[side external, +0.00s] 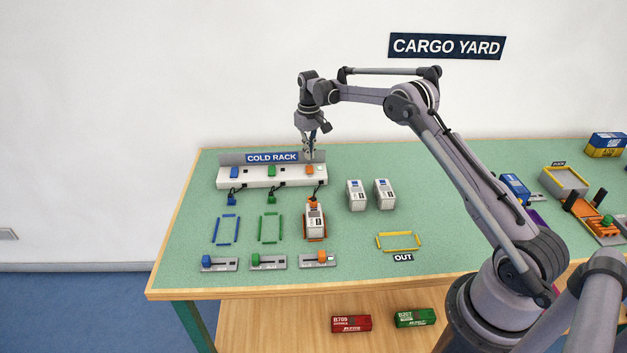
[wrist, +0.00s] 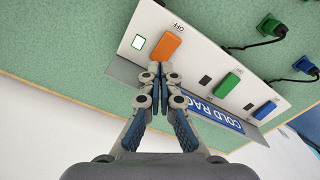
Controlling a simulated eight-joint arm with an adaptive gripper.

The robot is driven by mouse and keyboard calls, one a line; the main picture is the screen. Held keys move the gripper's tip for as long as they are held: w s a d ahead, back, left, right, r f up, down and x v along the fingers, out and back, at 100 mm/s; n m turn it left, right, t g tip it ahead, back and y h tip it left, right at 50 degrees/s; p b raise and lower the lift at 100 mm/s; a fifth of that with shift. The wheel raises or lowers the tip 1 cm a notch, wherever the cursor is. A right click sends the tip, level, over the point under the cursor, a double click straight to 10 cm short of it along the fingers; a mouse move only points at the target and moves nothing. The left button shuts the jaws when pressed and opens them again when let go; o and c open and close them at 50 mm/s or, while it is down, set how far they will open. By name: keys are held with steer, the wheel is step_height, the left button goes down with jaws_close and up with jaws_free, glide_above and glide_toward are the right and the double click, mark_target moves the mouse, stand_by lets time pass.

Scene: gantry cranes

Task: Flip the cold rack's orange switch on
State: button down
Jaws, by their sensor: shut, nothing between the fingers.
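The cold rack (side external: 259,179) is a white strip at the back of the green table with blue, green and orange rocker switches. The orange switch (side external: 310,169) is at its right end; it also shows in the wrist view (wrist: 167,45), with OFF printed beside one end. A small indicator window (wrist: 138,41) by it is bright and green-edged; the windows by the green and blue switches are dark. My gripper (side external: 309,155) points down over the orange switch, shut and empty. In the wrist view its fingertips (wrist: 160,69) meet the switch's edge; I cannot tell whether they touch.
A white container (side external: 314,222) stands in the orange outline, with an orange plug (side external: 313,201) at its back. Two more white containers (side external: 357,195) stand to the right. Blue and green plugs lie before the rack. The blue (side external: 227,229) and green (side external: 270,227) outlines are empty.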

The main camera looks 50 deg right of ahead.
steer(key=shift+r, duration=1.85)
step_height(320, 180, up, 10)
steer(key=t, duration=0.2)
glide_above(309, 167)
steer(key=s+a, duration=0.4)
steer(key=a, duration=0.2)
steer(key=s+a+r+n+t, duration=0.1)
steer(key=s+a+r, duration=0.5)
steer(key=s+a, duration=0.15)
steer(key=s+a+f+t, duration=0.1)
steer(key=s+a, duration=0.1)
steer(key=s, duration=0.4)
steer(key=s+a+f+n+t, duration=0.1)
steer(key=s+a+f, duration=0.1)
steer(key=s, duration=0.5)
steer(key=s+a+f+n+t, duration=0.1)
steer(key=s+a+t, duration=0.1)
steer(key=s, duration=0.5)
steer(key=shift+s+a+f, duration=0.25)
steer(key=shift+a+f, duration=0.05)
steer(key=shift+a, duration=0.45)
